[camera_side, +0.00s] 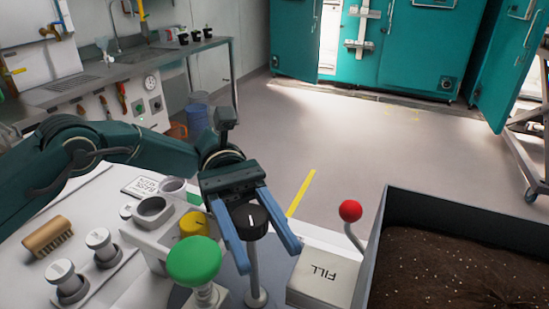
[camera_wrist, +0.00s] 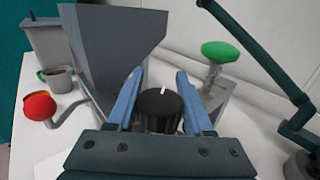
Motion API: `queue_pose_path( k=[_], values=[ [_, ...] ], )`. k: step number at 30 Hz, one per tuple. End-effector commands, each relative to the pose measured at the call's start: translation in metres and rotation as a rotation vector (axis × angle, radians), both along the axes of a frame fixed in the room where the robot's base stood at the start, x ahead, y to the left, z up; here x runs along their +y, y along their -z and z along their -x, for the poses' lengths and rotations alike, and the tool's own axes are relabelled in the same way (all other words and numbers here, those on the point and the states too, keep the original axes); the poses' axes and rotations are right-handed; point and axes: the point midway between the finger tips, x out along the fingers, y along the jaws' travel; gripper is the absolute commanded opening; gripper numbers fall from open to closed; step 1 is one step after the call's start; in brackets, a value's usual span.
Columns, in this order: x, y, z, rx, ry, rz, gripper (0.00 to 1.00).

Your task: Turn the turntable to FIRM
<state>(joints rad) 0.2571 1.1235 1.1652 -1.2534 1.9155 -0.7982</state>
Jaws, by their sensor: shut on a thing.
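A round black knob (camera_side: 250,221) with a white pointer line stands on a thin metal post beside the white bench. It also shows in the wrist view (camera_wrist: 160,110), with its white line pointing away from my wrist and slightly right. My gripper (camera_side: 266,254) has its two blue fingers on either side of this knob, shut on it. In the wrist view my gripper (camera_wrist: 159,78) straddles the knob. I cannot read any FIRM mark, and I cannot tell for sure whether this knob is the turntable.
A green mushroom-shaped button (camera_side: 194,260) and a yellow knob (camera_side: 193,224) stand close left of my fingers. A brush (camera_side: 47,236) lies left.

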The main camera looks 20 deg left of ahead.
Motion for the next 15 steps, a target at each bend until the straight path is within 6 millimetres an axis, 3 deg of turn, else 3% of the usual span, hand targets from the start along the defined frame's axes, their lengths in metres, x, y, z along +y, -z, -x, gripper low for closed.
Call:
queue_pose_path(
  k=[5, 6, 8, 15],
  values=[
    [0.0, -0.0009, -0.0011, -0.003, -0.005, 0.001, 0.0],
    [0.0, -0.0009, -0.0011, -0.003, -0.005, 0.001, 0.63],
    [0.0001, -0.0008, -0.001, -0.003, -0.005, 0.001, 0.81],
    [0.0002, -0.0003, -0.0004, -0.002, -0.003, 0.001, 0.81]
  ],
)
